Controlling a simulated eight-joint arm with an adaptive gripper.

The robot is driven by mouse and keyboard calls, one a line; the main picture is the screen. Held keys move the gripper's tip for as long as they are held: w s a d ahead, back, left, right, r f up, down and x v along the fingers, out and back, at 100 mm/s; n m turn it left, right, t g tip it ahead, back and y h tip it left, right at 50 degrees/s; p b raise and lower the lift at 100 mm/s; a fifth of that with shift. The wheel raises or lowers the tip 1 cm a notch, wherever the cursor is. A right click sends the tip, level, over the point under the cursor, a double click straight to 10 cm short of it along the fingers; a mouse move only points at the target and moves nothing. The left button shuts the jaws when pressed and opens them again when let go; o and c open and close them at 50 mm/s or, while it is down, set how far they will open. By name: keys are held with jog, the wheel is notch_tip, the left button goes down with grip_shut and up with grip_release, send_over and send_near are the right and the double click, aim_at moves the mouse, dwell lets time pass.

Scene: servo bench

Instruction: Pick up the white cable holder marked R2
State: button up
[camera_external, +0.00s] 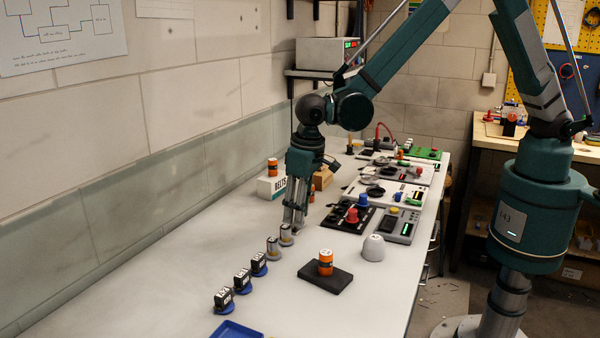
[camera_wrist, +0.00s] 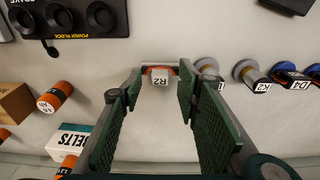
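The white cable holder marked R2 (camera_wrist: 160,80) shows in the middle of the wrist view, with an orange-red part along its far edge. My gripper (camera_wrist: 159,92) is open, with one green finger on each side of the holder. A gap shows at the left finger; the right finger is closer, and I cannot tell if it touches. In the external view my gripper (camera_external: 294,215) points down at the far end of a row of holders; the R2 holder is mostly hidden there by the fingers.
Beside R2 stand a grey-based holder (camera_wrist: 207,68), the K2 holder (camera_wrist: 255,80) and blue-based ones (camera_external: 242,281). A BELTS box (camera_external: 272,187) is behind my gripper. A blue tray (camera_external: 236,330) is in front.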

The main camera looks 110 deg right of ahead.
jog(key=shift+w+d+f, duration=0.1)
jog(key=shift+f, duration=1.05)
jog(key=c, duration=1)
